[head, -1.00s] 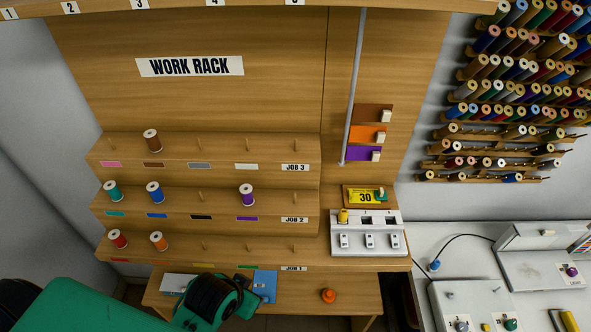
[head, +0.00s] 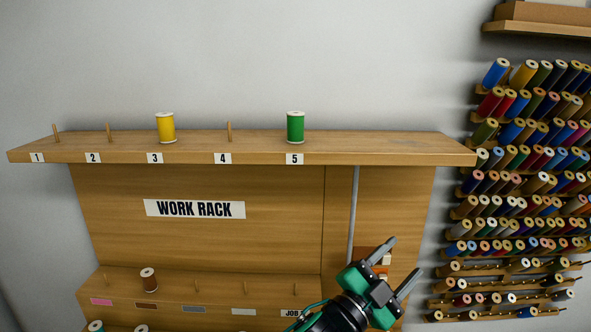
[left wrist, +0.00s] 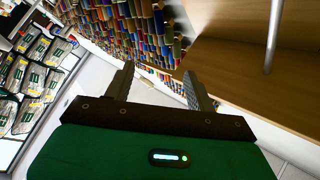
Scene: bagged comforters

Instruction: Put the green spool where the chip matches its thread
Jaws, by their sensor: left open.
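The green spool (head: 295,127) stands upright at position 5 on the top shelf (head: 380,150) in the head view. In the JOB 3 row, the pink chip (head: 101,302), brown chip (head: 146,306), grey chip (head: 194,310) and white chip (head: 243,311) show; the lower rows are almost wholly out of frame. My left gripper (head: 405,257) is open and empty, below and right of the green spool, in front of the rack's right panel. In the left wrist view its fingers (left wrist: 158,78) are apart with nothing between them. My right gripper is not in view.
A yellow spool (head: 166,128) stands at position 3; pegs 1, 2 and 4 are bare. A brown spool (head: 148,279) stands in the JOB 3 row. A grey vertical rod (head: 354,210) and a wall of many spools (head: 530,150) are at the right.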

